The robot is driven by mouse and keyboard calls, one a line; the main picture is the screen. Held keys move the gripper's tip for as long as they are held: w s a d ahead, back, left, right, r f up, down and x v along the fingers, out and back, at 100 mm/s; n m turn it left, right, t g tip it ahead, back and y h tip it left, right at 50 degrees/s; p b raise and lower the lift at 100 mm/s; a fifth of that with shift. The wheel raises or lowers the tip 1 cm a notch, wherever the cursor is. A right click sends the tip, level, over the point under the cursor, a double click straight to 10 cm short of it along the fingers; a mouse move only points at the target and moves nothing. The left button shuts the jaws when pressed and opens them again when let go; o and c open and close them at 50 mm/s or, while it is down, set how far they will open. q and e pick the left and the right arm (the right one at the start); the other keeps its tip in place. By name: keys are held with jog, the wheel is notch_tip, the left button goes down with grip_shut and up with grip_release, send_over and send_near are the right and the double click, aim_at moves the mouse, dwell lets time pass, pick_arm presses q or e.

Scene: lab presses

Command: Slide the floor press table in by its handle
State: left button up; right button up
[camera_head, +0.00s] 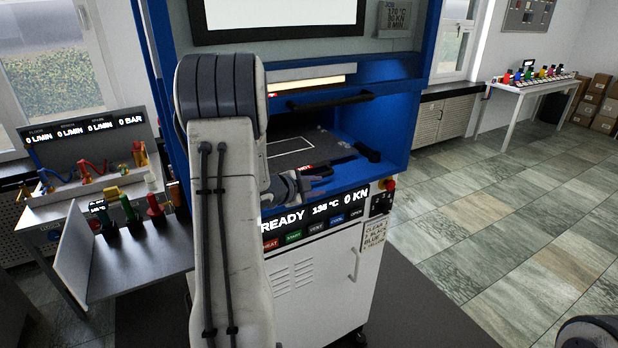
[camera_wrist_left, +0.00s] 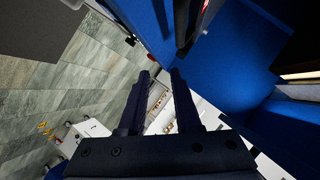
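The floor press (camera_head: 395,125) is a blue and white cabinet with a display reading READY, 138 °C and 0 KN. Its table is a dark slab (camera_head: 335,147) with a white outline and a HOT label at its front edge, lying in the blue opening. A black, rounded handle part (camera_head: 367,152) shows at the table's right; the rest of the handle cannot be made out. My left gripper (camera_head: 318,181) is in front of the table's front edge, above the display. In the left wrist view its fingers (camera_wrist_left: 160,74) are apart with nothing between them. My right gripper is out of view.
My left arm covers the press's left part. A black bar (camera_head: 325,101) crosses the opening above the table. A bench with valves and gauges (camera_head: 75,138) stands at left. A white table with bottles (camera_head: 530,84) and cardboard boxes (camera_head: 596,98) are at right. The tiled floor between is clear.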

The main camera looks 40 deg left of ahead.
pick_arm(q)
jog(key=s+a+t, duration=0.1)
jog(key=s+a, duration=0.2)
jog(key=s+a+m+t+h, duration=0.1)
jog(key=s+a, duration=0.2)
jog(key=shift+s+a, duration=0.4)
jog(key=shift+w+p, duration=0.1)
jog(key=shift+p, duration=0.25)
jog(key=p+x, duration=0.3)
jog(key=x, duration=0.6)
jog(key=shift+w+r+p, duration=0.15)
jog(key=shift+r+p, duration=0.05)
jog(key=shift+p, duration=0.15)
jog(key=shift+w+f, duration=0.15)
jog(key=shift+w, duration=0.2)
grip_shut()
